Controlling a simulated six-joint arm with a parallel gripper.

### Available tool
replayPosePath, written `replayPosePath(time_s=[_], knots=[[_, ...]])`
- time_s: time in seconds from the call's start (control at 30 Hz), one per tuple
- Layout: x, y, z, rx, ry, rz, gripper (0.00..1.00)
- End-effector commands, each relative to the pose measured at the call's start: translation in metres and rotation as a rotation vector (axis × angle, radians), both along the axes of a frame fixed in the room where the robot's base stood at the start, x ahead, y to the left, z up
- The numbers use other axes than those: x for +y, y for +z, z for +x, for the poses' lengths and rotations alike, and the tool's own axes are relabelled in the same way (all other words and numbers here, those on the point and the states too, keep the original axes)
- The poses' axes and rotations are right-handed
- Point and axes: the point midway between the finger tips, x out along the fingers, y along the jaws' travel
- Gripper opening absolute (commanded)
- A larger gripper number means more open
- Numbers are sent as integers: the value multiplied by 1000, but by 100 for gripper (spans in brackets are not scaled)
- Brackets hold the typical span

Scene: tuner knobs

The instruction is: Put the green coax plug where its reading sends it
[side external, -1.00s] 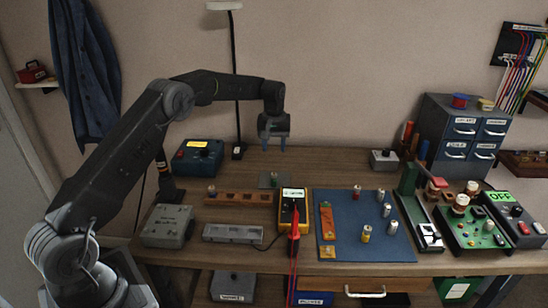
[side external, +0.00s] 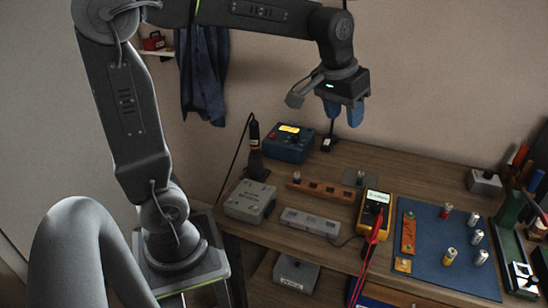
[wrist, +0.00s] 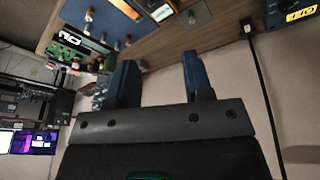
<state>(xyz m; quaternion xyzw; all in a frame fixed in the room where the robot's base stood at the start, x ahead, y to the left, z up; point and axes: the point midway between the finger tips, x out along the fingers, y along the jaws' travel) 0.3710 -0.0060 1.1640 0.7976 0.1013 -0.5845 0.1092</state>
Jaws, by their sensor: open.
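A small plug with a green body (side external: 361,177), which looks like the green coax plug, stands on a small grey plate (side external: 350,182) behind the yellow meter (side external: 372,212). My gripper (side external: 342,118) is high above and behind the bench, apart from the plug. Its two blue fingers are spread and empty; they also show in the wrist view (wrist: 160,62). The meter's screen is lit, but its reading is too small to make out. Red leads run down from the meter's front.
A blue mat (side external: 450,262) with several plugs and an orange strip (side external: 408,234) lies right of the meter. A wooden rack (side external: 322,190), a grey tray (side external: 310,222) and a grey box (side external: 250,201) stand left. A dark blue box (side external: 288,146) is at the back.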

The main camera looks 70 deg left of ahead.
Motion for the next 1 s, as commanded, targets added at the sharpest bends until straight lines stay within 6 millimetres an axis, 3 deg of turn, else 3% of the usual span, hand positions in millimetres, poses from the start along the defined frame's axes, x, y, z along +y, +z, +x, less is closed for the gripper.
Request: replayPosePath(time_s=[0.03,0.2,0.4,0.6,1.0], knots=[[-8,4,-25,-28,-37,10,47],[-28,-6,-97,-103,-157,43,47],[-40,-30,-151,-165,-255,74,47],[-42,-41,-168,-185,-289,84,47],[-42,-42,-168,-184,-289,84,47]])
